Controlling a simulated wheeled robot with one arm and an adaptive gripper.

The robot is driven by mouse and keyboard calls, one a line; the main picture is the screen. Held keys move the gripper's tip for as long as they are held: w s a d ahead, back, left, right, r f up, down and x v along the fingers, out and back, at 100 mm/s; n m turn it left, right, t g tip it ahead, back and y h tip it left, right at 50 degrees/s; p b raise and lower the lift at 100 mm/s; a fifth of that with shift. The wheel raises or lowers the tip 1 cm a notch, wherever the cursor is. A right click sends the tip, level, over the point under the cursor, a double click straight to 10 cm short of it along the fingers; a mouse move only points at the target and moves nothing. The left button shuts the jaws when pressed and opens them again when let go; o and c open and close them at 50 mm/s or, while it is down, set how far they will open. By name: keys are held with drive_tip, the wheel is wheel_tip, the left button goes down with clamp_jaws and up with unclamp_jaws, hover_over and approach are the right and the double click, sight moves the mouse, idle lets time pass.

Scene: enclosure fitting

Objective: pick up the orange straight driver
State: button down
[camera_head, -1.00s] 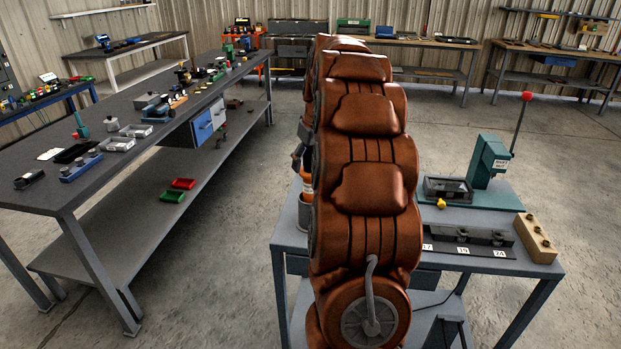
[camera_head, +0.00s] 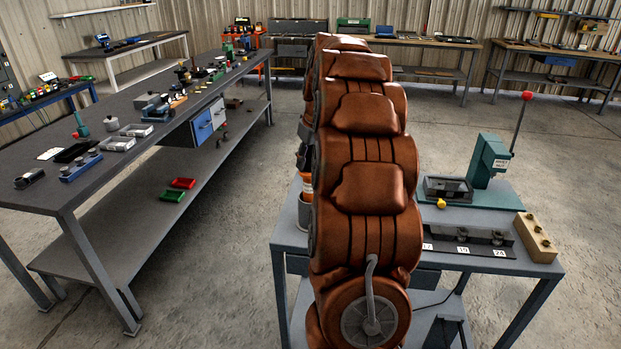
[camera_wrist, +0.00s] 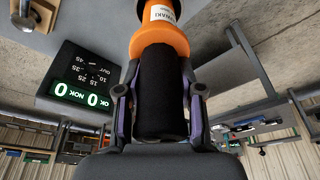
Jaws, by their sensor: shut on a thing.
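The orange straight driver (camera_wrist: 160,40) is in the wrist view, with an orange upper body, a white label and a black grip. My gripper (camera_wrist: 158,88) has its two fingers on either side of the black grip and is shut on it. In the head view my brown-covered arm hides the gripper and most of the driver. A small orange part of the driver (camera_head: 307,188) shows at the arm's left edge, above the grey table (camera_head: 290,238).
A teal press (camera_head: 490,160) with a red-knobbed lever stands on the table's right side. A numbered rack (camera_head: 470,243) and a wooden block (camera_head: 536,238) lie in front of it. A dark counter display (camera_wrist: 85,82) shows beside the driver. A long workbench (camera_head: 70,190) stands left.

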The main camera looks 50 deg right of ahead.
drive_tip(key=shift+r, duration=0.15)
drive_tip(key=shift+w+d+r+b, duration=0.1)
drive_tip(key=shift+r+b, duration=0.85)
drive_tip(key=shift+r, duration=5.4)
wheel_tip(320, 180, up, 8)
drive_tip(key=p, duration=0.8)
drive_tip(key=shift+p, duration=0.35)
